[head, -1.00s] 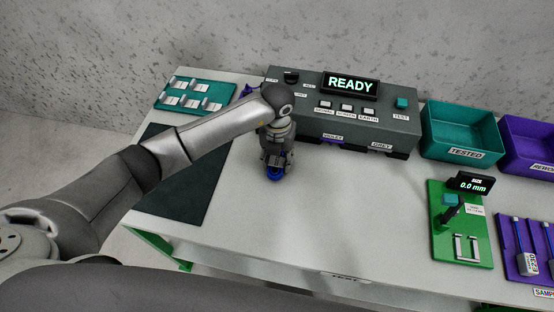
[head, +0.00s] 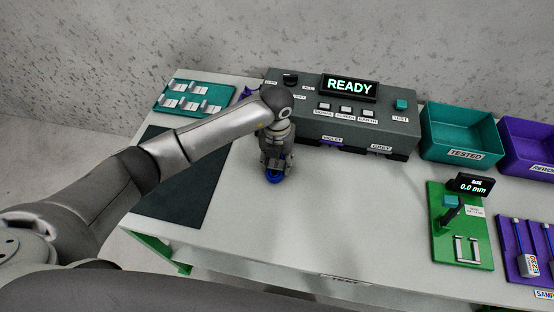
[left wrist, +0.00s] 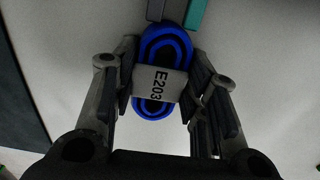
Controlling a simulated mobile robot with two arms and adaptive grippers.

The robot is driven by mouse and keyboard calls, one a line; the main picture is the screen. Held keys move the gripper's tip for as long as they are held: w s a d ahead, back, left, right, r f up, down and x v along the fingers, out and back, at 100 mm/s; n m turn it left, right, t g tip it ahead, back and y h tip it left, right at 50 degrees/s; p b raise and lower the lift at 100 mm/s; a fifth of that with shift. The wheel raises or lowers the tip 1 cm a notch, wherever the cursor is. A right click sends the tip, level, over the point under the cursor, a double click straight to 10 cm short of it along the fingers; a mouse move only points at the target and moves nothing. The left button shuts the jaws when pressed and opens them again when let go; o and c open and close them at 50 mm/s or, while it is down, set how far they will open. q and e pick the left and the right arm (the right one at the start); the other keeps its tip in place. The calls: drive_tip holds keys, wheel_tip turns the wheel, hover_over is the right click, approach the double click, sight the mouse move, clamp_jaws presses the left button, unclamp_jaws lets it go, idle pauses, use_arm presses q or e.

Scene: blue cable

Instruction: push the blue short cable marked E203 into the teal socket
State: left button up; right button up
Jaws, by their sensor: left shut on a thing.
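The blue cable marked E203 (left wrist: 162,82) is an oval coil with a white label band, seen upright in the left wrist view. My left gripper (left wrist: 160,90) is shut on it, with a finger on each side of the band. A grey piece (left wrist: 155,10) and a teal piece (left wrist: 195,14) lie at the coil's far end; I cannot tell whether they are its plugs. In the head view the blue coil (head: 275,177) shows beneath my left gripper (head: 274,165), in front of the grey tester (head: 330,120). I cannot make out a teal socket; my arm hides the tester's left front.
The tester's screen (head: 349,87) reads READY. A teal rack (head: 195,96) and a dark mat (head: 170,185) are at left. A teal bin (head: 462,125), a purple bin (head: 530,140) and a green gauge board (head: 462,225) are at right. The table's middle is clear.

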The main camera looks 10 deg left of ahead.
use_arm(q)
drive_tip(key=shift+w, duration=0.15)
idle(0.5)
drive_tip(key=shift+w+b, duration=0.55)
drive_tip(key=shift+b, duration=0.1)
drive_tip(key=shift+w+b, duration=0.5)
drive_tip(key=shift+w, duration=0.1)
drive_tip(key=shift+w, duration=0.1)
drive_tip(key=shift+w+b, duration=1.3)
drive_tip(key=shift+w, duration=0.05)
idle(0.3)
drive_tip(key=o, duration=1.1)
drive_tip(key=shift+r, duration=0.1)
